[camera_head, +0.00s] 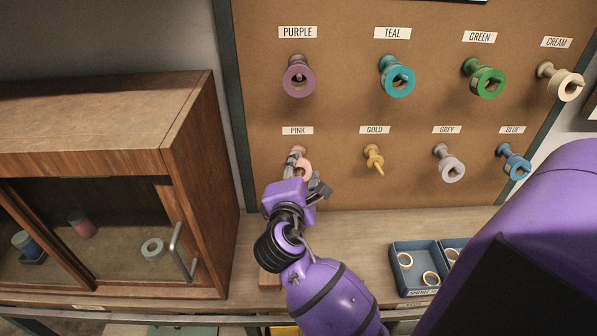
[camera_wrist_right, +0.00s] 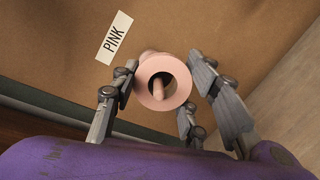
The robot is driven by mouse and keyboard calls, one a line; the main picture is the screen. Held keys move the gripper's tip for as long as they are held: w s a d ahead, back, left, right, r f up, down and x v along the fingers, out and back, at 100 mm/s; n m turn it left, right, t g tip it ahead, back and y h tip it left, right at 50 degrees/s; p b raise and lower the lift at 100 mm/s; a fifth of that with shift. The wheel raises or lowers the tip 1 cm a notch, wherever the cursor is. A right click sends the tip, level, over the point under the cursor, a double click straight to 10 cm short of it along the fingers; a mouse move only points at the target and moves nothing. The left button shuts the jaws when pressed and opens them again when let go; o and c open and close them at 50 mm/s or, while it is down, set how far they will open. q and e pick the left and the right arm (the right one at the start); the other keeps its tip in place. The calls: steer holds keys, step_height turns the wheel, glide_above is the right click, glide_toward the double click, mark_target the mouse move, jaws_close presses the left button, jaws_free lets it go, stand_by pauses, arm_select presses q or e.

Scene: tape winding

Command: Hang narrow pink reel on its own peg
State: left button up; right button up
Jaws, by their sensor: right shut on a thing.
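The narrow pink reel (camera_wrist_right: 144,94) is a pale pink ring under the PINK label (camera_wrist_right: 112,38) in the right wrist view. The pink peg (camera_wrist_right: 158,89) shows through the reel's hole, so the reel appears to be around the peg's end; how far on it sits I cannot tell. My right gripper (camera_head: 303,172) is at the pink peg place in the head view, shut on the reel. Its fingers (camera_wrist_right: 170,108) flank the reel in the wrist view. The gripper partly hides the reel (camera_head: 305,170) in the head view. My left gripper is not in view.
The board holds a bare gold peg (camera_head: 374,160) right of the pink place, a grey reel (camera_head: 452,170) and a purple reel (camera_head: 299,82) above. A wooden cabinet (camera_head: 190,150) stands close on the left. A blue tray (camera_head: 398,251) with rings lies on the shelf.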

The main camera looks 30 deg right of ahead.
stand_by(0.4)
steer(key=o, duration=1.2)
